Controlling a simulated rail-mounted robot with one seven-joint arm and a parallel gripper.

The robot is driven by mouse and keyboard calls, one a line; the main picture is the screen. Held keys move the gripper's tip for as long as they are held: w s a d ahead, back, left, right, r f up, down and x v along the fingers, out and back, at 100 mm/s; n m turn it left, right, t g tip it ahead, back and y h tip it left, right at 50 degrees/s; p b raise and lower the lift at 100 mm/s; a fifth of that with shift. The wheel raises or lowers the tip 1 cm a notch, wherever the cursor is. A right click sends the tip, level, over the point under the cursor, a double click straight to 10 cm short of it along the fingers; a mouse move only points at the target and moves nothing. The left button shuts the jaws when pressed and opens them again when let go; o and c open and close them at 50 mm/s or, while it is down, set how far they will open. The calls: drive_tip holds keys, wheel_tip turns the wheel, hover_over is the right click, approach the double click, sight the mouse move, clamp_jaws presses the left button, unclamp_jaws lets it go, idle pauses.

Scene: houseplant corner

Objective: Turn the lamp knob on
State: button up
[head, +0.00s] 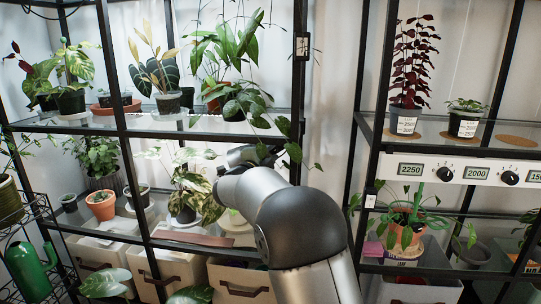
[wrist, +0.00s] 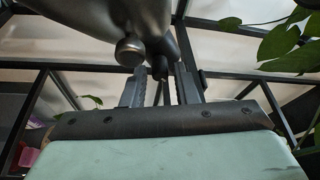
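The lamp knobs are round and black on a white control strip (head: 470,164) along the right rack's shelf edge. The left knob (head: 445,174) is beside a display reading 2250. The middle knob (head: 510,178) is beside a display reading 2000. A third display is cut by the right edge, partly reading 150. My gripper (head: 250,155) is at the left rack, well left of the strip, partly hidden by my arm. In the wrist view my gripper's fingers (wrist: 157,92) stand apart, with no clearly held thing between them. No knob shows in the wrist view.
Black rack posts stand between my gripper and the strip. A dark-red plant (head: 411,70) and a small potted plant (head: 464,118) stand above the strip; a terracotta-potted plant (head: 400,235) stands below. Leaves (wrist: 280,40) hang at the wrist view's upper right.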

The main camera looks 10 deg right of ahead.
drive_tip(key=shift+o, duration=0.6)
drive_tip(key=shift+s+a, duration=0.2)
drive_tip(key=p+v, duration=0.3)
drive_tip(key=v, duration=1.4)
drive_tip(key=shift+d, duration=0.1)
